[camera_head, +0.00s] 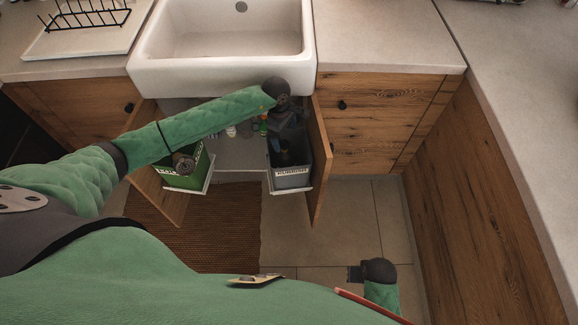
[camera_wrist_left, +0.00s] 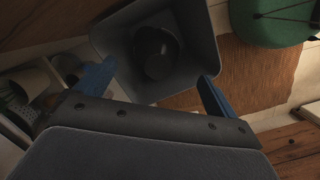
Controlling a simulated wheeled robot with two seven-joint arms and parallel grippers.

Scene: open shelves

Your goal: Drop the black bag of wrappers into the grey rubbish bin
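The grey rubbish bin (camera_head: 291,180) stands on a pulled-out rack under the sink, between open cabinet doors. My left gripper (camera_head: 287,138) is above it, pointing down. In the left wrist view the fingers of my left gripper (camera_wrist_left: 155,88) are wide apart with nothing between them. Below them, a dark rounded thing, apparently the black bag (camera_wrist_left: 158,52), lies inside the grey bin (camera_wrist_left: 117,52); its details are too dark to tell. My right gripper (camera_head: 355,273) is low at the right, over the floor; its fingers are too small to read.
A green bin (camera_head: 182,170) stands on a rack to the left, beneath my left arm. The right cabinet door (camera_head: 318,160) stands open beside the grey bin. The white sink (camera_head: 222,75) is above. A brown mat (camera_head: 225,225) lies on the floor.

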